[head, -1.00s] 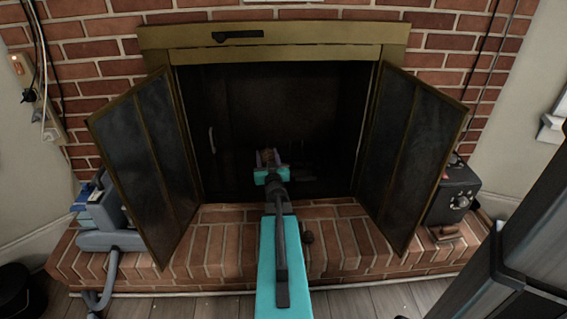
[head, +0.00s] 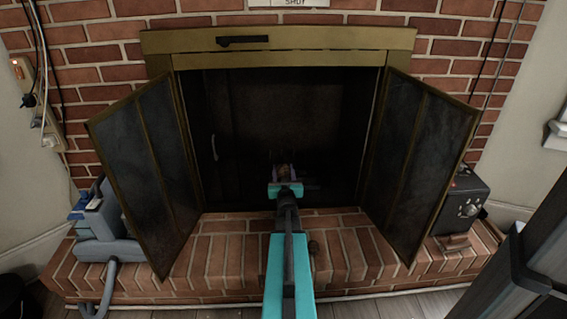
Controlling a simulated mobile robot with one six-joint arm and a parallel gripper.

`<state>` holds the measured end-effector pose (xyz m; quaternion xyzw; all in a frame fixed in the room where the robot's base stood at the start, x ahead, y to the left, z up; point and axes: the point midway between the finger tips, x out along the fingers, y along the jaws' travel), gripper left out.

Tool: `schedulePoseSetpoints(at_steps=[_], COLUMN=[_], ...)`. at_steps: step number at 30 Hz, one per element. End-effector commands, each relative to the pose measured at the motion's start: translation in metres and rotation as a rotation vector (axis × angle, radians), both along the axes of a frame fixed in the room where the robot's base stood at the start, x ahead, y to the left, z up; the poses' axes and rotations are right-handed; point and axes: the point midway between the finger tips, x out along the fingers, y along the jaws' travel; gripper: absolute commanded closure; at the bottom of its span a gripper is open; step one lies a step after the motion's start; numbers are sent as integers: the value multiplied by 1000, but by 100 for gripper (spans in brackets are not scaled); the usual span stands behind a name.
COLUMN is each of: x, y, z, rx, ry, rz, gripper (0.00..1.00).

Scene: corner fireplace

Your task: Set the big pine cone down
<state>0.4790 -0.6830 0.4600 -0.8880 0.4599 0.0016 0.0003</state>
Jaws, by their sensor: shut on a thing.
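My gripper (head: 285,177) is inside the mouth of the fireplace (head: 325,110), a little above the hearth level. It is shut on a small brownish thing, the big pine cone (head: 285,170), of which only a dark, dim part shows between the fingers. My own wrist and arm hide the space below it, so I cannot tell whether the cone touches the fireplace floor.
The glass doors stand open at left (head: 150,175) and right (head: 415,165) of the opening. A grey-blue device (head: 105,225) stands on the left of the brick hearth (head: 225,260), a dark box with knobs (head: 462,205) on the right. The hearth middle is mostly clear.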

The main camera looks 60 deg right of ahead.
Motion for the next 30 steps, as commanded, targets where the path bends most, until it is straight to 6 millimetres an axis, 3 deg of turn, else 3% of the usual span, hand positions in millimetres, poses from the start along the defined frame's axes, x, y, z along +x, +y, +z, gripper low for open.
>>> schedulePoseSetpoints(at_steps=[30], x=[80], y=[-98], z=[-13], rx=[-1], ry=[-2], rz=[3], gripper=[78])
